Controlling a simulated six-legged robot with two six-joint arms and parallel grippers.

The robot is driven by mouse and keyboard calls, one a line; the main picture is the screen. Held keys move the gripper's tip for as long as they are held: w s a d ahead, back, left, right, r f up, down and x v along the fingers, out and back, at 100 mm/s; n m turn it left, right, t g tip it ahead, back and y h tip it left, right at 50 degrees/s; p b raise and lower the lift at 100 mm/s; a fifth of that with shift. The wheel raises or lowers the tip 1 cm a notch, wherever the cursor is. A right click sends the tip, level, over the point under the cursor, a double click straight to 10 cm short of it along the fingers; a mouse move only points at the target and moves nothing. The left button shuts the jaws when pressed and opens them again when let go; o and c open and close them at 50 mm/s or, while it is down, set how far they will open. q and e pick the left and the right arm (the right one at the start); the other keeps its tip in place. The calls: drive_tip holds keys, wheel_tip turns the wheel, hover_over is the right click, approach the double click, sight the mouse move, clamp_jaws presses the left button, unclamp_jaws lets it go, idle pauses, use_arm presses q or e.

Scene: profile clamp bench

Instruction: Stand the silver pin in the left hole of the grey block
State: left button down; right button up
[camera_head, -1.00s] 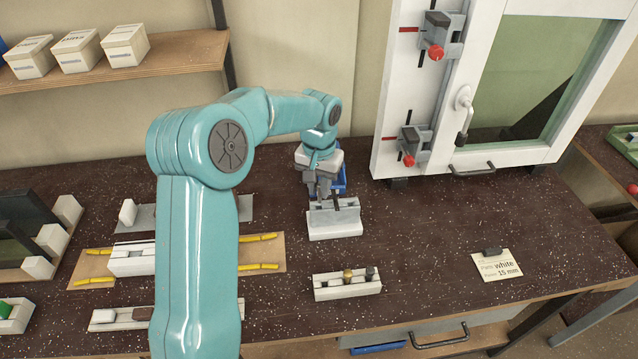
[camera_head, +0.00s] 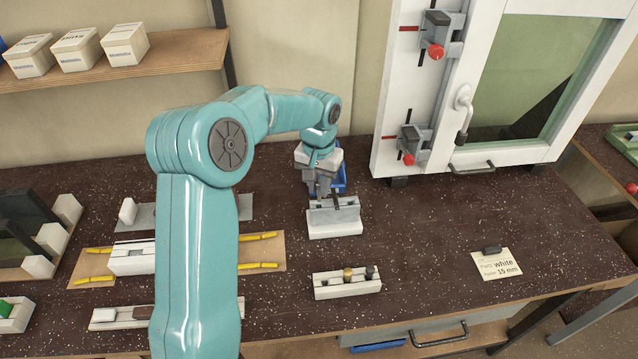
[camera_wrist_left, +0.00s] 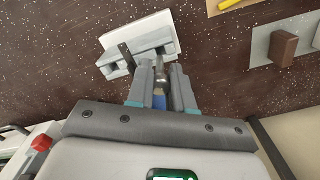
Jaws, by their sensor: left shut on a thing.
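The pale grey block (camera_head: 336,222) stands on the dark bench in the middle of the head view. It also shows at the top of the left wrist view (camera_wrist_left: 150,32), with a dark upright strip at one end. My left gripper (camera_head: 325,198) is at the block's back edge, its fingers pointing down. In the wrist view its fingers (camera_wrist_left: 163,72) are closed around a small silver piece, the silver pin (camera_wrist_left: 162,79), mostly covered by the fingers. I cannot tell whether the pin touches the block. The block's holes are not clear. My right gripper is not in view.
A white rack (camera_head: 330,289) with a brass and a dark peg stands in front of the block. A blue thing (camera_head: 340,181) is behind my gripper. A white window frame (camera_head: 388,150) stands at the right back. The bench right of the block is clear up to a card (camera_head: 497,266).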

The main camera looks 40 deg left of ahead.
sight(319, 202)
use_arm(q)
drive_tip(key=shift+f, duration=0.1)
drive_tip(key=shift+f+b, duration=1.7)
drive_tip(key=shift+f, duration=0.5)
drive_tip(key=c, duration=0.9)
unclamp_jaws()
drive_tip(key=shift+r, duration=0.2)
drive_tip(key=shift+r+p, duration=3.15)
drive_tip(key=shift+r, duration=0.75)
drive_tip(key=shift+s, duration=0.1)
